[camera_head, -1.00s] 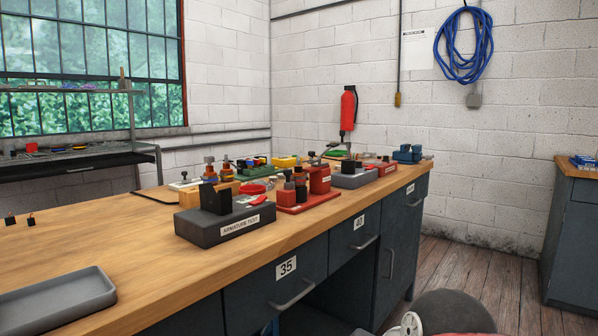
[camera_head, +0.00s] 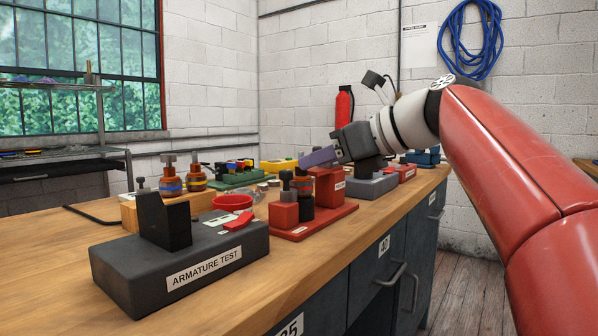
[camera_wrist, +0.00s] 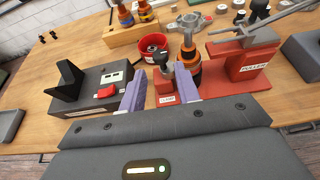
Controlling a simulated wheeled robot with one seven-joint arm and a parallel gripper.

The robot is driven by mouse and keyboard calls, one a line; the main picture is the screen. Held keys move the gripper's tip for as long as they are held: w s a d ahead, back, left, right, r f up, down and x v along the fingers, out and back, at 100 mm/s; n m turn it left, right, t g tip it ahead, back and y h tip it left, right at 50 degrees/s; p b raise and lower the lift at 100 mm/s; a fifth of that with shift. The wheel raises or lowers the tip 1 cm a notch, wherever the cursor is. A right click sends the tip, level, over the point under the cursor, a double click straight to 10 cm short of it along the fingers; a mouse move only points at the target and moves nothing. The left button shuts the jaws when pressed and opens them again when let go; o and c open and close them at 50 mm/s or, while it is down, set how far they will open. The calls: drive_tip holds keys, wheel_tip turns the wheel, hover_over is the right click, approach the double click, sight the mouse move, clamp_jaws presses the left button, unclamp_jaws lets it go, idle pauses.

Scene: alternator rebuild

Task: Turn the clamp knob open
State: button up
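The clamp knob is a dark knob (camera_head: 287,177) on a post above a red block, at the near left of a red base plate (camera_head: 335,221). In the wrist view the knob (camera_wrist: 160,59) shows just ahead of my fingers. A small white label, too small to read surely, is on the block below it. A dark cylindrical part with an orange band (camera_wrist: 187,80) stands right beside the knob. My gripper (camera_head: 309,158) has lavender fingers above and to the right of the knob. In the wrist view my gripper (camera_wrist: 160,72) is open, with nothing held between its fingers.
A grey armature test box (camera_head: 200,262) with an upright black block stands at the near left. A red bowl (camera_head: 232,202) is behind. A tall red puller block (camera_wrist: 248,60) shares the base plate. Free bench top (camera_head: 50,250) lies to the left.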

sight(290, 171)
drive_tip(key=x, duration=0.5)
drive_tip(key=shift+w+a+f, duration=0.1)
drive_tip(key=shift+a+f, duration=0.05)
clamp_jaws()
